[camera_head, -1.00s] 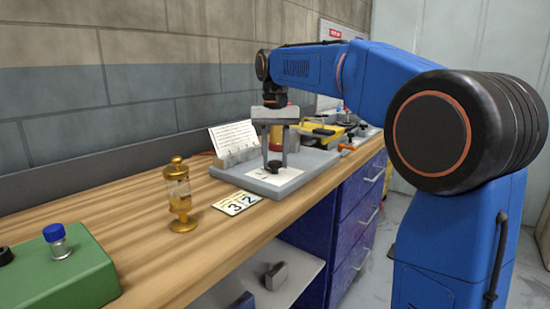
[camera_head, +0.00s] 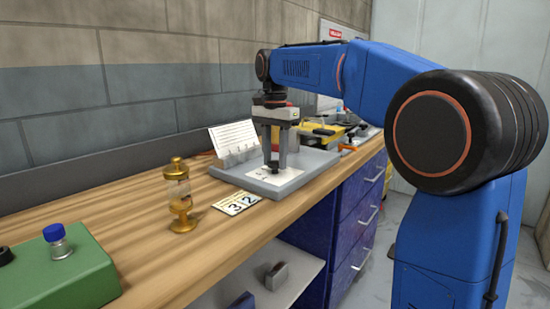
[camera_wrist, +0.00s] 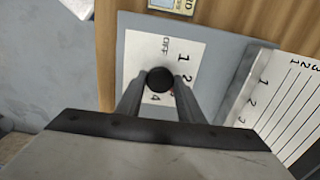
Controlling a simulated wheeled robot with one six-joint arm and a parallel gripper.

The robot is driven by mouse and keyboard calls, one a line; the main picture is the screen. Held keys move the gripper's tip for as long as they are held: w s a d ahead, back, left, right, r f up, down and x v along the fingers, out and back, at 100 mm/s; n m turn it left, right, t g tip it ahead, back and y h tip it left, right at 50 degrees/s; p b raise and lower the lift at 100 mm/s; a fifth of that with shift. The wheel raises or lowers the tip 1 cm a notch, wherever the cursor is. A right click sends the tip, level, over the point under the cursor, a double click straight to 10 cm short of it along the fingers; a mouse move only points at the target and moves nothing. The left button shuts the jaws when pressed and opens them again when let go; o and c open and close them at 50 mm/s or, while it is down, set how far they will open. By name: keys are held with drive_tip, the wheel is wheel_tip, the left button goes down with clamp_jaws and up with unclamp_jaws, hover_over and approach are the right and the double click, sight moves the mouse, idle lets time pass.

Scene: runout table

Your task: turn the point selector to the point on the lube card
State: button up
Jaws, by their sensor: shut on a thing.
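The point selector is a black round knob (camera_wrist: 160,79) on a white dial plate (camera_wrist: 136,48) marked OFF, 1, 2 and 4; part of the markings is hidden by my fingers. My gripper (camera_head: 274,161) points down at the plate on the grey base (camera_head: 300,172), its two fingers on either side of the knob. It is shut on the knob, which also shows in the head view (camera_head: 273,168). I cannot make out a pointer on the knob.
A white lined sheet (camera_head: 234,137) stands behind grey blocks on the base, with numbers in the wrist view. A brass oiler (camera_head: 179,195) and a green box with a blue-capped bottle (camera_head: 60,270) stand left. Yellow and black items (camera_head: 322,133) lie beyond.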

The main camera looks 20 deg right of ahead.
sight(277, 163)
drive_tip(key=shift+r, duration=0.1)
idle(0.4)
drive_tip(key=o, duration=1.1)
drive_tip(key=shift+c, duration=0.2)
wheel_tip(277, 163, up, 17)
drive_tip(key=shift+r, duration=0.1)
drive_tip(key=s+d+f+n+t, duration=0.2)
drive_tip(key=s+f+n, duration=0.3)
drive_tip(key=s+f, duration=1.2)
drive_tip(key=s+d+f+n+t, duration=0.2)
drive_tip(key=s+d+f+n, duration=0.3)
drive_tip(key=s+f, duration=1.2)
wheel_tip(277, 163, down, 6)
drive_tip(key=shift+d+r+n+t, duration=0.15)
drive_tip(key=shift+r+n+t, duration=0.15)
drive_tip(key=shift+t, duration=0.1)
